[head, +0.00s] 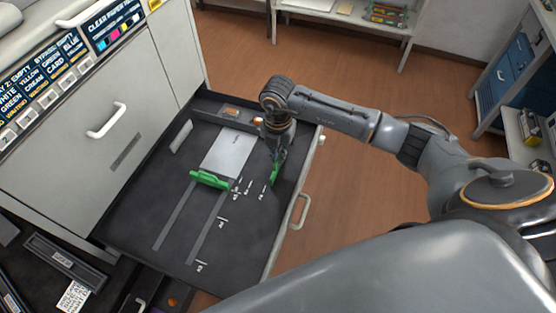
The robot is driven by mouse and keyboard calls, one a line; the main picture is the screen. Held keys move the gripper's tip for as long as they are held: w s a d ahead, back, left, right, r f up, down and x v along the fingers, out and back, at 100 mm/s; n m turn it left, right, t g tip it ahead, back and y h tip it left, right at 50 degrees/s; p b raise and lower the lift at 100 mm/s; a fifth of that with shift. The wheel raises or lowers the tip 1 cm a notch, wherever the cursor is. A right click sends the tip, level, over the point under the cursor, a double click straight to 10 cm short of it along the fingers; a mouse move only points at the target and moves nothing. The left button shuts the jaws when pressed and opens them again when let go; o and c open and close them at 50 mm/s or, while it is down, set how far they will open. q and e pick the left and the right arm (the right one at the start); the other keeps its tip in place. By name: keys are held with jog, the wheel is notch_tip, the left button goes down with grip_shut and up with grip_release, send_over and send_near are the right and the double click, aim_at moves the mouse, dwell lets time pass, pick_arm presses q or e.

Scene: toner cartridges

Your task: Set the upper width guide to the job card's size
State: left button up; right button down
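An open paper drawer (140,205) extends from the printer, with white paper (229,152) lying in its far part. One green guide (209,180) crosses the near edge of the paper. Another green guide (277,168) stands to the right of the paper, beside white size marks (247,187). I cannot tell from labels which one is the upper width guide. My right gripper (279,145) points down directly at the right-hand green guide. Its fingertips are too small and dark to show whether they are open or grip the guide. My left gripper is out of view. No job card is clearly identifiable.
The printer's closed front with a handle (106,121) and its display panel (45,75) are at left. Another drawer handle (300,210) is on the open drawer's right side. Wooden floor (350,75) is clear beyond. A shelf (345,18) and blue cabinet (512,65) stand farther back.

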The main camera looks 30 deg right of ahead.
jog(key=shift+w+a+b, duration=1.05)
jog(key=shift+w+a, duration=0.35)
jog(key=shift+w, duration=0.2)
jog(key=shift+w+a+b, duration=1.05)
jog(key=shift+w+a, duration=0.35)
jog(key=shift+w, duration=0.15)
jog(key=c, duration=1.6)
grip_release()
notch_tip(320, 180, up, 7)
jog(key=p, duration=0.5)
jog(key=shift+s+f, duration=0.1)
